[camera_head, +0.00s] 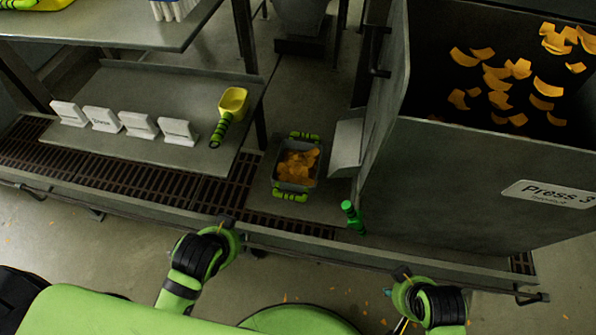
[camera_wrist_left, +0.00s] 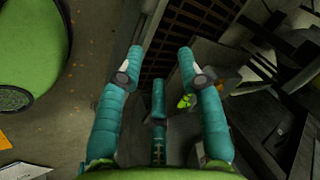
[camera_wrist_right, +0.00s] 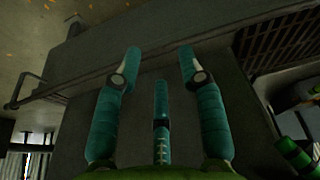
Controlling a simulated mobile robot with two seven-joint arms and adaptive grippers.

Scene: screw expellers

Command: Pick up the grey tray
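The grey tray (camera_head: 283,186) sits on the lower metal shelf beside the press, filled with orange chips (camera_head: 297,168) and fitted with green grips at its far and near ends. Part of it shows behind my fingers in the left wrist view, with a green grip (camera_wrist_left: 188,101). My left gripper (camera_head: 228,224) is at the front edge, left of and nearer than the tray; its fingers stand apart and empty in the left wrist view (camera_wrist_left: 160,58). My right gripper (camera_head: 402,272) is in front of the press, right of the tray; its fingers are apart and empty in the right wrist view (camera_wrist_right: 160,58).
A green bottle (camera_head: 353,217) stands right of the tray near the front edge. A yellow scoop (camera_head: 232,104) and several white label stands (camera_head: 103,121) are on the shelf at the left.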

